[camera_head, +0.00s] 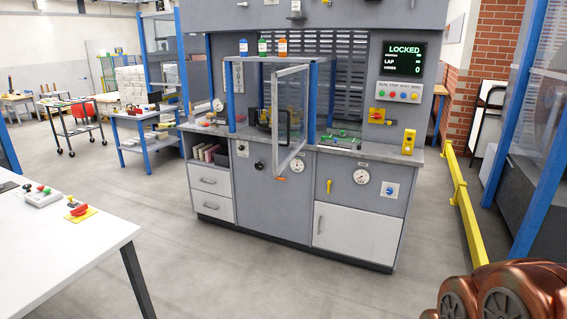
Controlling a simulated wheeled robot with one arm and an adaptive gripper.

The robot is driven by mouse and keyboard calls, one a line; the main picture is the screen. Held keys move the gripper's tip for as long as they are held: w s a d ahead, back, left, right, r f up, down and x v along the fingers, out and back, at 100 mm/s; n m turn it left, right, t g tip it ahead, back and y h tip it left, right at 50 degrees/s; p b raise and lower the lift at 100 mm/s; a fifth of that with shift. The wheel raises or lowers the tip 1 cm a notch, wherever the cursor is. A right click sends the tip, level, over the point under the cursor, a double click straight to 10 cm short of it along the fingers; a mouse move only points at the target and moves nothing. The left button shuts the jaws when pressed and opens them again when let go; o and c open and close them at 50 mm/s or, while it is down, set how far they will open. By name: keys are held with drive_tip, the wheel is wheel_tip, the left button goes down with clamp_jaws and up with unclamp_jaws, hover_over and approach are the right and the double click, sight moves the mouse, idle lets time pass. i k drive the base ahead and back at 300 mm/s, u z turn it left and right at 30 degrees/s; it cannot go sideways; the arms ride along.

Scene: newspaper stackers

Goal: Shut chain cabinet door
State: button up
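A clear-paned door (293,115) in a grey frame stands open on the enclosure with blue posts (231,98) on the machine's counter. It appears hinged by the right post, and its free edge swings out past the counter front. A black handle (284,128) is near that free edge. Black and yellow parts (263,117) show inside the enclosure. No chain can be made out. A copper-coloured part of mine is at the bottom right. My gripper's fingers are not in view.
Grey floor (250,275) lies clear before the machine. A white table (70,240) stands at front left. A yellow rail (459,195) and blue-framed panels (520,140) bound the right side. The machine's screen (404,59) reads LOCKED.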

sight(276, 171)
drive_tip(key=u, duration=0.15)
drive_tip(key=i, duration=0.5)
drive_tip(key=z, duration=0.2)
drive_tip(key=k, duration=0.35)
drive_tip(key=z, duration=0.25)
drive_tip(key=i, duration=0.95)
drive_tip(key=u, duration=1.35)
drive_tip(key=i, duration=0.25)
drive_tip(key=u, duration=0.2)
